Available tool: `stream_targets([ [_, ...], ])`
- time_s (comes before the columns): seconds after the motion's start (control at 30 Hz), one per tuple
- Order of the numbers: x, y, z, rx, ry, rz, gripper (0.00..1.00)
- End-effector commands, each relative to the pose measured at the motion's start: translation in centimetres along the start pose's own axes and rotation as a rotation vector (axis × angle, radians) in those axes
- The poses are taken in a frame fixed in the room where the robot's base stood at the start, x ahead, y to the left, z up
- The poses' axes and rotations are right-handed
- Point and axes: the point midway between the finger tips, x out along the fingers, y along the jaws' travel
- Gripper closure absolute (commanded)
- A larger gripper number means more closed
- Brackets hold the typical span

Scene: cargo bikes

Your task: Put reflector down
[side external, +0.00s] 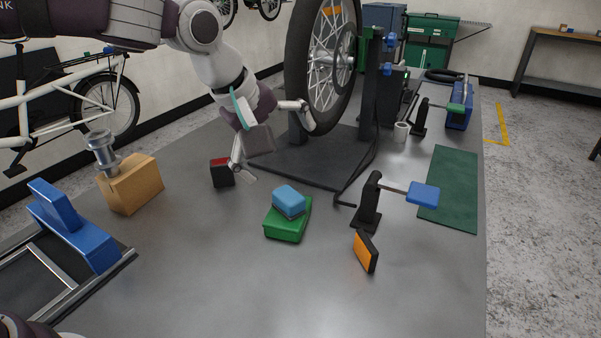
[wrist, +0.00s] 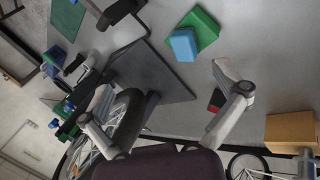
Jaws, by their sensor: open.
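A black-backed orange reflector (side external: 366,252) stands on its edge on the grey table, at the front right of the side view; I cannot make it out in the wrist view. A small black block with a red face (side external: 222,173), perhaps a red reflector, sits on the table left of my gripper (side external: 276,144). It also shows in the wrist view (wrist: 216,100), partly behind one finger. My gripper, also in the wrist view (wrist: 163,84), is open with its fingers wide apart and nothing between them. It is beside the wheel (side external: 318,70), above the dark stand base (side external: 310,158).
A blue block (side external: 288,201) lies on a green block (side external: 286,225). A cardboard box (side external: 132,184) with a metal part on it stands left. A black post with a blue pad (side external: 423,195) stands right. The front middle table is clear.

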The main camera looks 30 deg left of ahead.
Motion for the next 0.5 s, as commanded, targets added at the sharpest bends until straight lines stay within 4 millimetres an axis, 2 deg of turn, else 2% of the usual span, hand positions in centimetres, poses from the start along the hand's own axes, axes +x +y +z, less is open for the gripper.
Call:
stream_targets([
  [0.03, -2.7, -1.5, -1.8, 0.138, 0.035, -0.004, 0.03],
  [0.1, -5.9, -4.6, -3.5, 0.355, 0.066, -0.034, 0.03],
  [0.2, -9.3, -9.6, -4.7, 0.637, 0.082, -0.081, 0.03],
  [0.33, -11.3, -15.0, -4.5, 0.918, 0.063, -0.117, 0.03],
  [0.4, -11.6, -16.9, -4.1, 1.018, 0.050, -0.123, 0.03],
  [0.5, -11.7, -18.2, -3.7, 1.098, 0.037, -0.125, 0.03],
])
